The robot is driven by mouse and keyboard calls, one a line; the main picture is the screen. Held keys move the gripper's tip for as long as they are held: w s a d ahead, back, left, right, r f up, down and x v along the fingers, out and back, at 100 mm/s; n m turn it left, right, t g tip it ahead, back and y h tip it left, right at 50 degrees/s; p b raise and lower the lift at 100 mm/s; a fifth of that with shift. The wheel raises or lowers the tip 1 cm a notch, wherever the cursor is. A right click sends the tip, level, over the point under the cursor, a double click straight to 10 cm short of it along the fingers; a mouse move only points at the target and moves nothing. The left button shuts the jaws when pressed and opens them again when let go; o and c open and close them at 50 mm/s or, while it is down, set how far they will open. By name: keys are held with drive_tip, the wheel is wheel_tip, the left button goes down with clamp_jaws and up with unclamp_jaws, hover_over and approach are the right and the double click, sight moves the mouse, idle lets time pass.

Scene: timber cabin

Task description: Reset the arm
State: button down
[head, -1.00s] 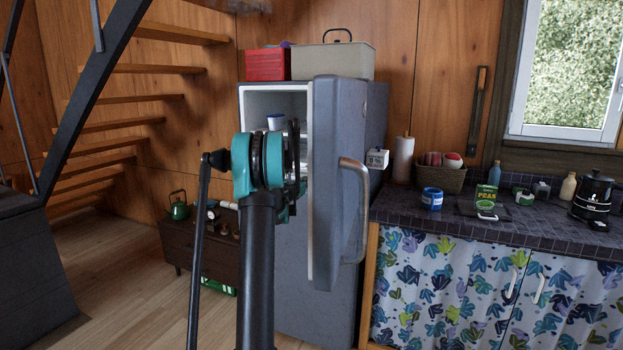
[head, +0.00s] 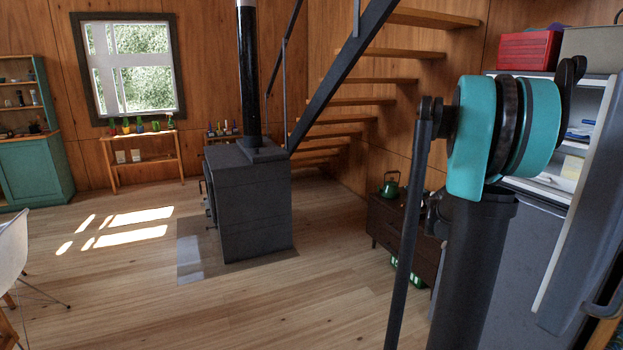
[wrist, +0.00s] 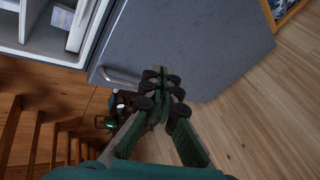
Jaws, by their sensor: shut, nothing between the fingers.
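My gripper (wrist: 160,88) shows in the wrist view, its dark fingers together and empty. My teal and black arm joint stands at the right of the head view, in front of the fridge, and my gripper is not visible there. The upper fridge door (head: 580,220) stands open at the right edge of the head view. White shelves (head: 553,188) with items on them show inside.
A black stove (head: 250,205) stands on the wooden floor left of the stairs (head: 335,118). A low dark cabinet (head: 385,225) with a green kettle (head: 391,184) is behind my arm. The floor at the front left is clear, apart from a white chair (head: 12,240).

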drive_tip(key=s+a+f+m+y, duration=0.3)
drive_tip(key=s+a+f, duration=0.2)
drive_tip(key=s+a, duration=0.3)
drive_tip(key=s+a+f+m+g+y, duration=0.1)
drive_tip(key=s+a+f+m+y, duration=0.2)
drive_tip(key=a, duration=1.3)
drive_tip(key=s+a+f+m+g+y, duration=0.1)
drive_tip(key=s+a+f+m+y, duration=0.2)
drive_tip(key=s+a+f, duration=0.6)
drive_tip(key=s+a+y, duration=0.2)
drive_tip(key=s+a, duration=0.2)
drive_tip(key=s, duration=0.1)
drive_tip(key=shift+s+m, duration=0.2)
drive_tip(key=shift+m, duration=0.2)
drive_tip(key=shift+r, duration=0.1)
